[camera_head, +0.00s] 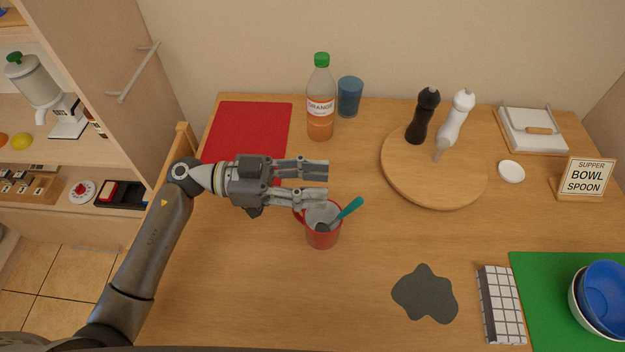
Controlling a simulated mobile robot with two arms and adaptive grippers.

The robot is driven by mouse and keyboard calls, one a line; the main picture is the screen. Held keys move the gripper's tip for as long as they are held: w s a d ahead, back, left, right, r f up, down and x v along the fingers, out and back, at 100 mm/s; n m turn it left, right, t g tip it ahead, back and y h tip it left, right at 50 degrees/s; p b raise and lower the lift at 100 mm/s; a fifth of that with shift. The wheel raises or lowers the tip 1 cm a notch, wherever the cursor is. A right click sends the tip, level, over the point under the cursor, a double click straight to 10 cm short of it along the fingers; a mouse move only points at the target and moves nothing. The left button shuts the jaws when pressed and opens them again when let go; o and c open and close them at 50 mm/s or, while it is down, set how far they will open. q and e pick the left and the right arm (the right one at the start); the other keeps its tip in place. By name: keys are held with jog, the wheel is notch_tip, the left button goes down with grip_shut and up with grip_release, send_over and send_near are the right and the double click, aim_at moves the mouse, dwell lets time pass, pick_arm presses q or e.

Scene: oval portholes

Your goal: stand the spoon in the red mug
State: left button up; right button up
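The red mug (324,239) stands upright on the wooden table near the middle of the head view. The spoon, with a teal handle (350,208) and a grey bowl, is in the mug. Its bowl end is down inside the mug and its handle leans out over the rim to the upper right. My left gripper (328,184) is just behind and above the mug, pointing right. Its two fingers are apart with nothing between them, and they look clear of the spoon handle. The near finger partly overlaps the mug's back rim. My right gripper is not in view.
A bottle (320,105) and a blue glass (350,97) stand behind, beside a red mat (250,130). A round board (435,185) holds black and white mills. A dark flat patch (425,294), checked cloth (501,305) and bowls (602,298) lie front right. The table left of the patch is clear.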

pick_arm(q)
jog(key=a, duration=1.2)
dwell(0.8)
